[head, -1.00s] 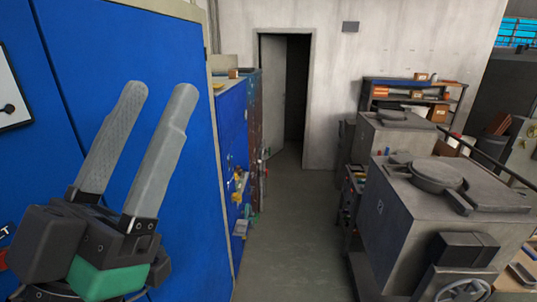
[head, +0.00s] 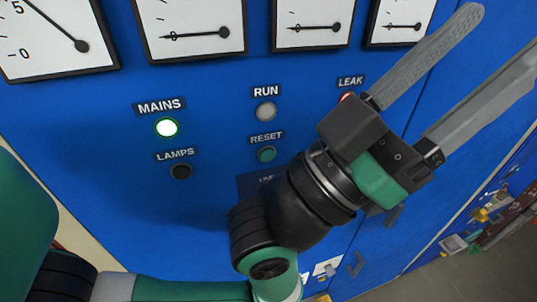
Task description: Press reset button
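The RESET button (head: 266,155) is a small dark green round button on the blue cabinet front (head: 215,205), under its white RESET label. It is in plain view left of my wrist. My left gripper (head: 503,38) is in front of the panel, to the right of the button and apart from it. Its two grey fingers are spread and empty, pointing to the upper right, away from the button. My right gripper is not in view.
Around the button are a lit MAINS lamp (head: 167,128), a grey RUN lamp (head: 265,112), a dark LAMPS button (head: 181,172) and a red LEAK lamp (head: 346,98), partly hidden by my gripper. Several dial gauges (head: 190,30) line the top. Open floor (head: 455,275) shows at lower right.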

